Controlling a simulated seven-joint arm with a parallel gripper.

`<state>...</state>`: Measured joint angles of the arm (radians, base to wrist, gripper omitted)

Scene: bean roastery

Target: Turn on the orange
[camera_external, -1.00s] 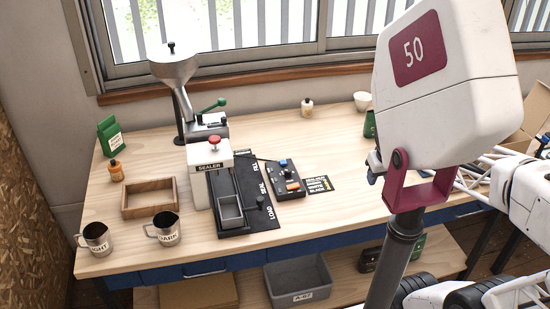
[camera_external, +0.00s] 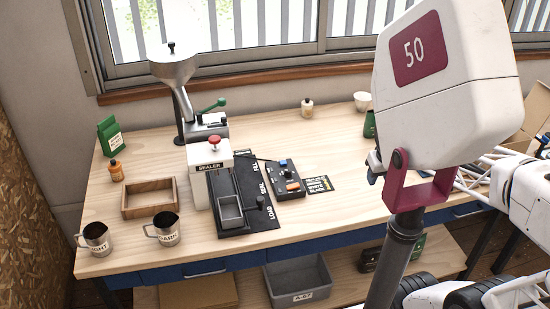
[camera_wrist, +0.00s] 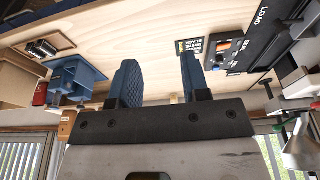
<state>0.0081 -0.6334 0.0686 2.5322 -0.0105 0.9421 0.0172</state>
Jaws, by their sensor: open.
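The orange switch (camera_external: 293,186) sits on a small dark control box (camera_external: 286,195), in front of a blue knob (camera_external: 283,163). The box lies on the bench right of the sealer. In the wrist view the orange switch (camera_wrist: 220,58) shows small at the upper right, beyond the right finger. My gripper (camera_wrist: 158,68) is open, its two blue pads apart with nothing between them. The switch's position is too small to tell.
The white sealer (camera_external: 205,190) with a red button and black sliding track (camera_external: 250,205) stands left of the box. A label card (camera_external: 317,184) lies to its right. Two metal cups (camera_external: 166,230) and a wooden tray (camera_external: 150,198) are farther left. Bare bench lies right of the card.

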